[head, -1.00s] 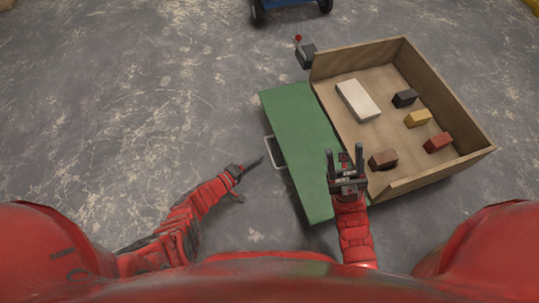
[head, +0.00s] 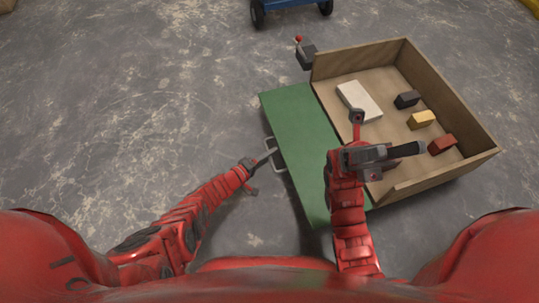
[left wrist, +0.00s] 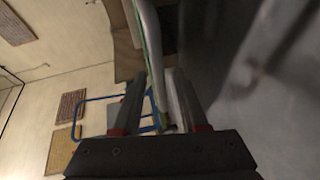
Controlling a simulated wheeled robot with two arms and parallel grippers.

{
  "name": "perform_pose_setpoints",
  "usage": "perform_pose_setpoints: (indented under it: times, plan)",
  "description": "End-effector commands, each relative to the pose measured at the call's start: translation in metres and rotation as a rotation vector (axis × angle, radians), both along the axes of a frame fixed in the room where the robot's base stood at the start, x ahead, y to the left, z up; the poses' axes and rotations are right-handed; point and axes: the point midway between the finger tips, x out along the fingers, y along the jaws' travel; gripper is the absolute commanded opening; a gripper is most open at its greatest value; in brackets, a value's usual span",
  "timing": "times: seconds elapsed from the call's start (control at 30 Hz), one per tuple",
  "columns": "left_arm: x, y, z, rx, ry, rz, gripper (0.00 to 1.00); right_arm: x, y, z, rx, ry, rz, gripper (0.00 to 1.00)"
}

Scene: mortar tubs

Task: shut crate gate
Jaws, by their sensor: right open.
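The wooden crate (head: 450,90) stands at the right in the head view. Its green gate (head: 300,135) is open, swung out from the crate's left side. A pale metal handle (head: 271,153) sits on the gate's outer edge. My left gripper (head: 265,170) is at this handle, with one finger overlapping it in the head view. In the left wrist view its two fingers (left wrist: 160,103) are apart, with a pale bar (left wrist: 173,92) between them; I cannot tell whether they touch it. My right gripper (head: 398,156) is open and empty above the crate's near left part.
The crate holds a white block (head: 359,100), a black block (head: 407,99), a yellow block (head: 422,119) and a red block (head: 442,144). A grey box with a red-knobbed lever (head: 306,54) is at the crate's far left corner. A blue cart (head: 290,3) stands beyond. Floor to the left is clear.

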Motion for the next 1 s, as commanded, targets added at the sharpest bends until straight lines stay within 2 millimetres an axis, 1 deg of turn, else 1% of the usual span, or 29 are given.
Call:
perform_pose_setpoints:
  times: [0.03, 0.17, 0.2, 0.23, 1.0]
  plan:
    - [0.0000, 0.0000, 0.0000, 0.000, 0.000, 0.000, 0.32, 0.0000, 0.0001, 0.0000, 0.000, 0.000, 0.000, 0.50]
    - [-0.0001, 0.0001, 0.0000, 0.000, 0.000, 0.000, 0.09, 0.0000, 0.0001, 0.0000, -0.001, 0.000, 0.000, 0.50]
    - [-0.0001, 0.0001, 0.0000, 0.000, 0.000, 0.000, 0.02, 0.0000, 0.0002, -0.0001, -0.001, 0.000, 0.000, 0.50]
    - [-0.0001, 0.0000, -0.0001, 0.000, 0.000, 0.000, 0.00, 0.0000, 0.0002, -0.0001, -0.001, 0.000, 0.000, 0.50]
    - [-0.0002, 0.0003, -0.0003, 0.001, 0.001, 0.000, 0.00, 0.0001, 0.0002, -0.0001, -0.001, 0.001, 0.000, 0.50]
